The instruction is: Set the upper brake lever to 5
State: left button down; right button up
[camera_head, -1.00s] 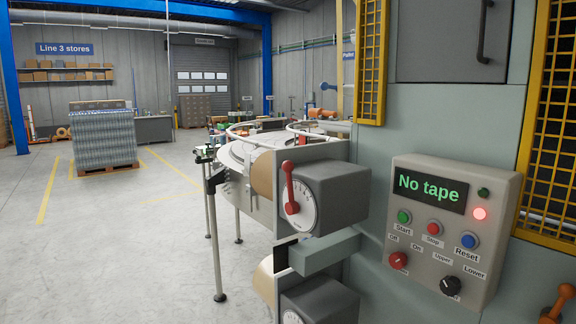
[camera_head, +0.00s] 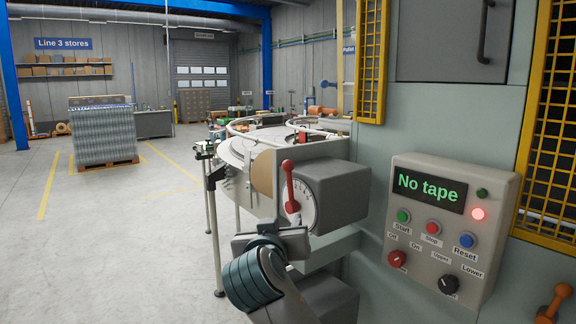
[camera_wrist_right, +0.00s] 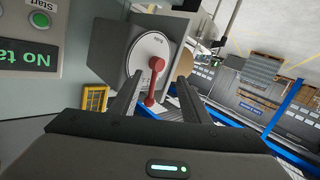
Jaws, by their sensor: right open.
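The upper brake lever (camera_head: 290,188) is red with a round knob, mounted over a white numbered dial (camera_head: 305,200) on a grey box (camera_head: 340,192). It stands nearly upright, knob at the top. My right gripper (camera_head: 272,236) is just below and in front of the dial in the head view, its fingers partly hidden by its own body. In the right wrist view the open fingers (camera_wrist_right: 154,96) reach toward the dial, with the red lever (camera_wrist_right: 155,80) showing between them. I cannot tell whether they touch it. My left gripper is not in view.
A control panel (camera_head: 452,225) reading "No tape" stands to the right of the dial. A second grey box (camera_head: 330,297) sits below the upper one, partly behind my right arm. A round conveyor table (camera_head: 240,150) stands behind.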

aim_at(287, 166)
jog(key=s+a+r+m+t+h, duration=0.1)
jog(key=s+r, duration=0.2)
jog(key=r, duration=0.6)
jog(key=shift+a+t, duration=0.2)
jog(key=shift+t, duration=0.1)
jog(key=shift+w, duration=0.1)
jog(key=w+d+p, duration=0.1)
jog(key=w+p, duration=0.1)
jog(key=w, duration=0.3)
jog(key=w+p, duration=0.2)
jog(key=w, duration=0.3)
jog(key=w+d+p, duration=0.1)
jog(key=w+p, duration=0.2)
jog(key=w, duration=0.2)
jog(key=shift+w+d+r, duration=0.15)
jog(key=shift+d, duration=0.15)
jog(key=shift+w+d+p, duration=0.15)
jog(key=shift+w+p, duration=0.15)
jog(key=shift+w, duration=0.55)
grip_shut()
